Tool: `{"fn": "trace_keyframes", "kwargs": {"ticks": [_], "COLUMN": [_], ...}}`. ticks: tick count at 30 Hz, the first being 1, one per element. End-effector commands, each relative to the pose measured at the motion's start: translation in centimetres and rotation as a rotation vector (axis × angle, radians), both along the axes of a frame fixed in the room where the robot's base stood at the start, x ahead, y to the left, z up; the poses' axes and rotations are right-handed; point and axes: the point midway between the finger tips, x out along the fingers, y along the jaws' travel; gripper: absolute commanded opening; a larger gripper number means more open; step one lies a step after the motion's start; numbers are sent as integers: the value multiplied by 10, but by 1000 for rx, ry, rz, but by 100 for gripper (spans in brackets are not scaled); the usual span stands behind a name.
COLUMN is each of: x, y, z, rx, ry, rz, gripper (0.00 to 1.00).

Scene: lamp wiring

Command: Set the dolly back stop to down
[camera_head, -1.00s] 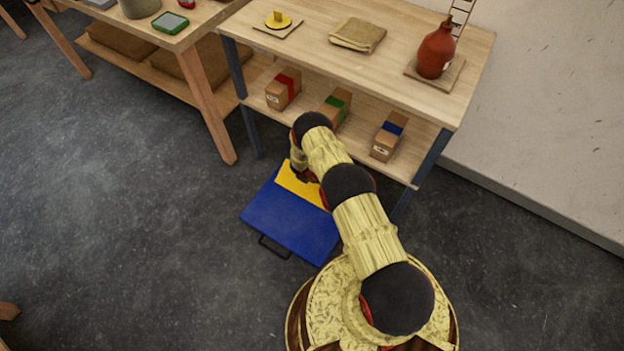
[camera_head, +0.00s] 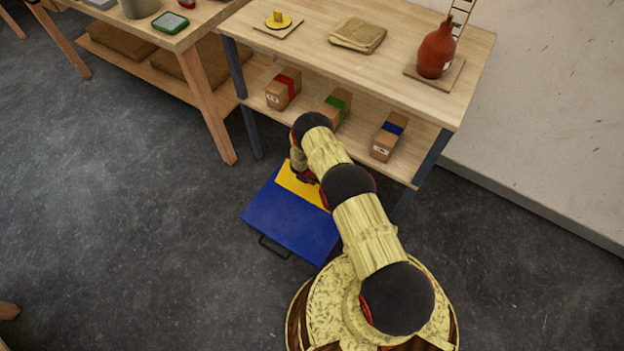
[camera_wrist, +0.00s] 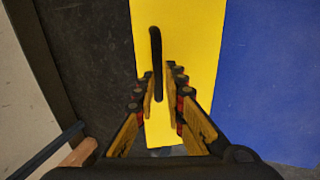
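The dolly is a flat blue platform (camera_head: 290,225) on the floor in front of the shelf bench. A yellow panel (camera_head: 295,181), which looks like its back stop, lies along the far edge; it also shows in the wrist view (camera_wrist: 188,40) beside the blue deck (camera_wrist: 265,80). It looks close to level with the deck, but its exact tilt is unclear. A black bar handle (camera_wrist: 155,45) shows over the yellow panel. My gripper (camera_wrist: 158,85) is over the panel, its two fingers close together on either side of the bar's near end. Firm contact is unclear. My arm partly hides the panel.
The shelf bench (camera_head: 395,65) stands just behind the dolly, with boxes marked red (camera_head: 284,90), green (camera_head: 336,107) and blue (camera_head: 388,138) on its lower shelf. A bench leg (camera_head: 432,158) stands right of the dolly. Open floor (camera_head: 120,230) lies to the left.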

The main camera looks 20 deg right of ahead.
Motion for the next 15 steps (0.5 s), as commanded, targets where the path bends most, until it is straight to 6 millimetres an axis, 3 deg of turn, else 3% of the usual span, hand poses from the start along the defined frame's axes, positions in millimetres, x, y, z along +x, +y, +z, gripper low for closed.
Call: {"fn": "trace_keyframes", "kwargs": {"ticks": [8,15], "x": [0,0], "y": [0,0], "z": [0,0], "rx": [0,0], "ry": [0,0], "rz": [0,0], "gripper": [29,29]}}
